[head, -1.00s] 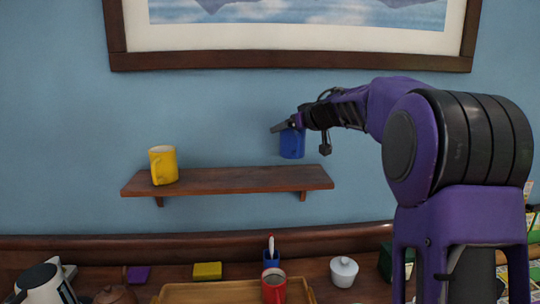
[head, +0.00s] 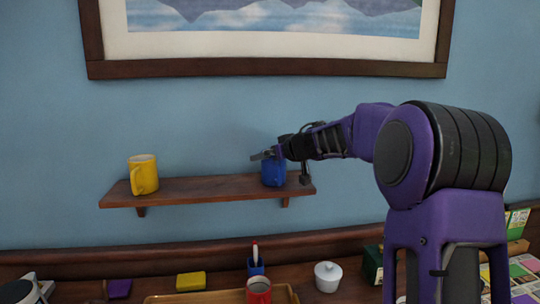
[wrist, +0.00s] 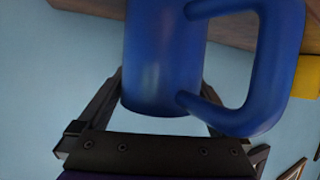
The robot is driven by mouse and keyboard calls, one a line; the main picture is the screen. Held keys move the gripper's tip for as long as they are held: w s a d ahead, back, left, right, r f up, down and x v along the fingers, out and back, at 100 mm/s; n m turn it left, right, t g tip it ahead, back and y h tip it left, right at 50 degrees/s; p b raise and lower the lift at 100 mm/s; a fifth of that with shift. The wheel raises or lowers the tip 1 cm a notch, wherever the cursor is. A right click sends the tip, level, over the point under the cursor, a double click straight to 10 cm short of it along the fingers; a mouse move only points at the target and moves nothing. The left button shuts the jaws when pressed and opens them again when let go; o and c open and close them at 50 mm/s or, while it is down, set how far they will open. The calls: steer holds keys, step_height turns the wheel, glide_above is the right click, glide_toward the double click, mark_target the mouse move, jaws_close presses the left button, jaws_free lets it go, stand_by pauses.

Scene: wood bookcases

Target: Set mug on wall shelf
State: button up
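The blue mug (head: 273,174) is at the right end of the wall shelf (head: 205,188), upright, with its base at the level of the shelf top. I cannot tell if the base touches the wood. My gripper (head: 263,155) is shut on the mug near its rim. In the wrist view the blue mug (wrist: 162,60) stands between the fingers, its handle pointing right. The wooden shelf (wrist: 95,6) shows behind it at the top edge; the far end of the mug is cut off.
A yellow mug (head: 143,175) stands at the shelf's left end, with bare shelf between the mugs. A framed picture (head: 270,69) hangs above.

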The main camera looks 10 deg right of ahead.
steer(key=shift+r, duration=0.1)
steer(key=shift+s+d+r, duration=0.1)
steer(key=shift+r, duration=0.1)
steer(key=v, duration=1.1)
steer(key=shift+s+d, duration=0.15)
steer(key=shift+s, duration=0.15)
